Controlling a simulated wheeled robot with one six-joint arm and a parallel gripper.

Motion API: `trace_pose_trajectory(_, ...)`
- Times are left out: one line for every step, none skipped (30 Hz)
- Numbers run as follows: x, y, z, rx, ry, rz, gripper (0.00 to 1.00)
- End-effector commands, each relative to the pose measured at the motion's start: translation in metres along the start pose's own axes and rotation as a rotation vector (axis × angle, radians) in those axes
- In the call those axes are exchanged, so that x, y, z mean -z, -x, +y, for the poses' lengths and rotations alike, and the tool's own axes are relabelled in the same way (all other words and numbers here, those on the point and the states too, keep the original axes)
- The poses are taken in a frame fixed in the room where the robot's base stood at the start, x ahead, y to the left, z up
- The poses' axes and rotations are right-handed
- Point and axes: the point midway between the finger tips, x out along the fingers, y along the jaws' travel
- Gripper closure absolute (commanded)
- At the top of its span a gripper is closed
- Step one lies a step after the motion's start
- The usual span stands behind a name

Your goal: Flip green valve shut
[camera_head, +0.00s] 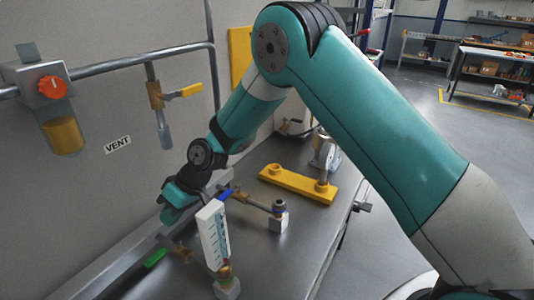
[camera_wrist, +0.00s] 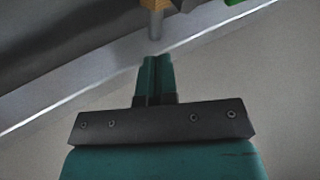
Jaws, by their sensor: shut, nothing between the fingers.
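The green valve handle (camera_head: 155,257) points down and to the left from a brass valve body (camera_head: 181,249) on the low pipe along the bench. In the wrist view a green piece (camera_wrist: 232,2) shows at the top right edge, beside a brass fitting (camera_wrist: 153,20) at top centre. My gripper (camera_wrist: 155,60) is shut and empty, its tips just below the brass fitting in the picture, with a small gap visible. In the head view my gripper is near the wall, above and behind the green valve; its fingertips are hard to make out.
A white scaled gauge block (camera_head: 213,235) stands right of the green valve. A blue handle (camera_head: 226,193) lies close to my wrist. A yellow bracket (camera_head: 300,183) is farther right on the bench. A yellow-handled valve (camera_head: 185,91), a red knob (camera_head: 52,87) and a VENT label (camera_head: 117,144) are on the wall.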

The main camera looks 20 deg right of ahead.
Motion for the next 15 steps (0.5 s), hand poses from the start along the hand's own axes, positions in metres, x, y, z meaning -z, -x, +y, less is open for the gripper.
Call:
trace_pose_trajectory(-0.001, 0.002, 0.005, -0.014, -0.026, 0.015, 1.0)
trace_pose_trajectory(-0.002, 0.003, 0.012, -0.014, -0.024, 0.014, 1.0)
trace_pose_trajectory(-0.002, 0.006, 0.019, -0.014, -0.023, 0.014, 1.0)
trace_pose_trajectory(-0.002, 0.009, 0.024, -0.013, -0.023, 0.014, 1.0)
trace_pose_trajectory(-0.002, 0.012, 0.029, -0.013, -0.022, 0.014, 1.0)
trace_pose_trajectory(-0.002, 0.017, 0.035, -0.013, -0.022, 0.014, 1.0)
trace_pose_trajectory(-0.002, 0.023, 0.037, -0.013, -0.021, 0.015, 1.0)
trace_pose_trajectory(-0.002, 0.028, 0.04, -0.014, -0.02, 0.015, 1.0)
trace_pose_trajectory(-0.001, 0.037, 0.039, -0.012, -0.019, 0.015, 1.0)
trace_pose_trajectory(-0.001, 0.044, 0.038, -0.012, -0.018, 0.016, 1.0)
trace_pose_trajectory(-0.002, 0.05, 0.038, -0.012, -0.018, 0.014, 1.0)
trace_pose_trajectory(-0.001, 0.058, 0.038, -0.013, -0.018, 0.015, 1.0)
trace_pose_trajectory(-0.002, 0.064, 0.038, -0.013, -0.018, 0.014, 1.0)
trace_pose_trajectory(-0.002, 0.07, 0.037, -0.012, -0.017, 0.014, 1.0)
trace_pose_trajectory(-0.002, 0.078, 0.037, -0.012, -0.017, 0.014, 1.0)
